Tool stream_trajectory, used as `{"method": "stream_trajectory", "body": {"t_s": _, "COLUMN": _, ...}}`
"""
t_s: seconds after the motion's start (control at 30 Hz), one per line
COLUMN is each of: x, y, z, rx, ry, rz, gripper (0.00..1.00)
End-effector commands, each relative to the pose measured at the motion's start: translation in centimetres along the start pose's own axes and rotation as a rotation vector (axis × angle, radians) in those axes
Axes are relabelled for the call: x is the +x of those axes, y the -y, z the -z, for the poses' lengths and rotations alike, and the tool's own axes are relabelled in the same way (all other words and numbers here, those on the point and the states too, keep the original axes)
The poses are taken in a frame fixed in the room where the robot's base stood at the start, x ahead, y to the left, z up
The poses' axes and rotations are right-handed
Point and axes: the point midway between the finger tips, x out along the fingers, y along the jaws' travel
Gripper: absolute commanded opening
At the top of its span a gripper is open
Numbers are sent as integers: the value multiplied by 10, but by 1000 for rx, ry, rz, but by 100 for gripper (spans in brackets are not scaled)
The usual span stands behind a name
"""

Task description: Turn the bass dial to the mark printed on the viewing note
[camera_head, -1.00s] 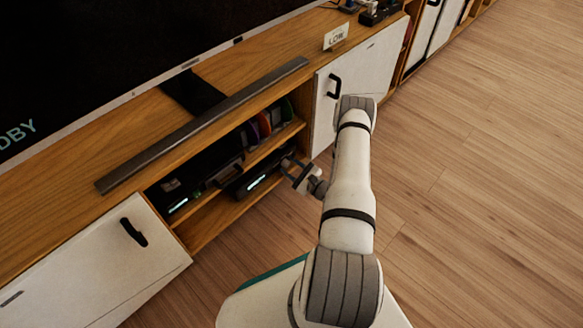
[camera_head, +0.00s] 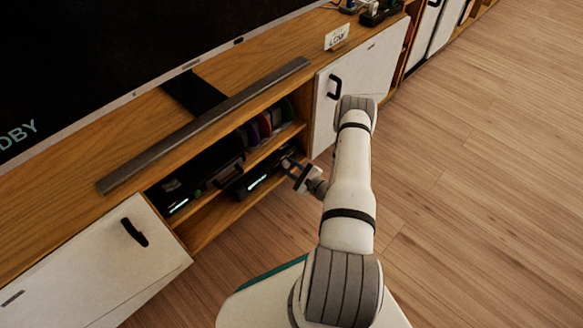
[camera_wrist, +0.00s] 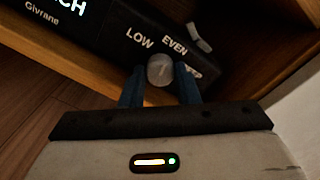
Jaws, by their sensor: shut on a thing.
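The bass dial (camera_wrist: 160,70) is a small round grey knob on the front of a black unit (camera_wrist: 115,30) in the wrist view. LOW and EVEN are printed around it, and a third label at the right is partly hidden by a finger. My gripper (camera_wrist: 159,80) is shut on the dial, one blue finger on each side. I cannot tell clearly where the dial's pointer aims. The viewing note (camera_head: 337,37), a small white card reading LOW, stands on the cabinet top in the head view. My gripper also shows at the shelf opening (camera_head: 297,170).
The wooden cabinet (camera_head: 225,222) has open shelves with dark devices and upright colourful cases (camera_head: 262,126). A white door (camera_head: 352,75) with a black handle is close to my arm. A soundbar (camera_head: 205,125) lies on top, before the television. Wood floor is clear at right.

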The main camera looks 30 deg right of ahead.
Motion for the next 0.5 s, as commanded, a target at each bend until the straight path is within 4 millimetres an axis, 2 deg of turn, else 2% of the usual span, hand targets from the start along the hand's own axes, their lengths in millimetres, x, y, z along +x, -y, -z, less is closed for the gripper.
{"method": "stream_trajectory", "body": {"t_s": 0.5, "x": -1, "y": -1, "z": 0, "rx": -478, "ry": -11, "rz": -6, "gripper": 6}}
